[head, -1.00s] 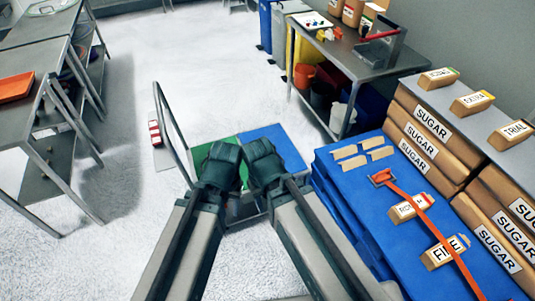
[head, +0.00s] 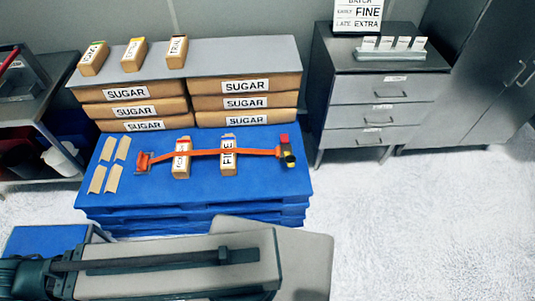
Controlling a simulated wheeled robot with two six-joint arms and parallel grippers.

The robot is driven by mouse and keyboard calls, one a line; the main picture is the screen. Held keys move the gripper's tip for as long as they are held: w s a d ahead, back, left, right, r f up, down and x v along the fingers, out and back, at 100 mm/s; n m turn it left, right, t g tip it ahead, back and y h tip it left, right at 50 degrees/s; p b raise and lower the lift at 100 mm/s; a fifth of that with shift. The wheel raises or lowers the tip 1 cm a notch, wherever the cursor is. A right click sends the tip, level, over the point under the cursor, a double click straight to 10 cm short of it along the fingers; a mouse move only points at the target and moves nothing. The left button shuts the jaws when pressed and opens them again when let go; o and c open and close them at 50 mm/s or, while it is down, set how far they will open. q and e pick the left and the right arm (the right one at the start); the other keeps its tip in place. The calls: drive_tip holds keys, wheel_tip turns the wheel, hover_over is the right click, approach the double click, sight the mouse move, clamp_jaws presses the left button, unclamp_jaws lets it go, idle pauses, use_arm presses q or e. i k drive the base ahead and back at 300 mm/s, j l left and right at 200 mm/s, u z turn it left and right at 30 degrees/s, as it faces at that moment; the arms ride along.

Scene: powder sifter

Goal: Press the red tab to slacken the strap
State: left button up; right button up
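In the head view an orange strap (head: 210,153) runs over two small tan packs on a blue pallet top (head: 215,188). The right pack (head: 228,166) reads FINE; the strap partly covers the left pack's (head: 181,170) label. At the strap's right end is a black and yellow buckle (head: 289,158) with a small red tab (head: 284,139) at its far end. An orange-framed fitting (head: 143,162) holds its left end. My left gripper is out of view.
Stacked SUGAR sacks (head: 245,103) stand behind the strap under a grey board (head: 220,52) with three small packs. Several tan slips (head: 113,178) lie left of the strap. A drawer cabinet (head: 375,100) stands back right. The floor (head: 430,230) at right is clear.

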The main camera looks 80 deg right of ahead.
sight(284, 138)
drive_tip(key=z, duration=2.9)
drive_tip(key=i+j, duration=0.1)
drive_tip(key=i, duration=0.9)
drive_tip(key=l+z, duration=0.1)
drive_tip(key=l, duration=0.65)
drive_tip(key=i, duration=0.05)
